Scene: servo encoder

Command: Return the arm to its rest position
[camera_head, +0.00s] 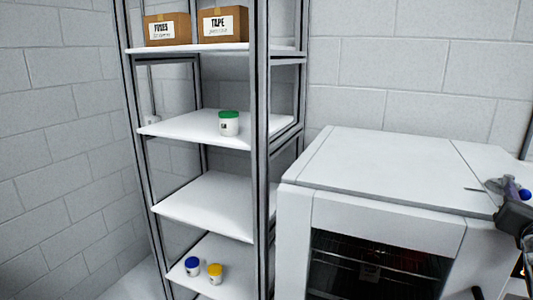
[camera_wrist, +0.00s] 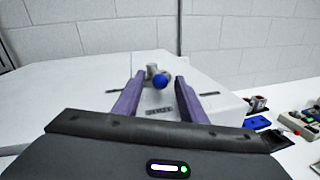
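My gripper (camera_wrist: 161,77) shows in the wrist view with two purple fingers spread apart. A small round blue thing (camera_wrist: 162,82), with a grey piece (camera_wrist: 151,70) behind it, appears between the fingers. I see no finger touching it, and its exact distance is hard to tell. In the head view, part of my arm comes in at the right edge, over the right side of the white cabinet top. The blue thing (camera_head: 525,195) shows there too, partly cut off by the frame edge.
A white oven-like cabinet (camera_head: 385,165) with a dark window stands at the right. A metal-framed shelf (camera_head: 205,195) holds cardboard boxes (camera_head: 224,24) and jars with green (camera_head: 229,122), blue (camera_head: 192,266) and yellow (camera_head: 215,273) lids. Small parts (camera_wrist: 298,122) lie to the right in the wrist view.

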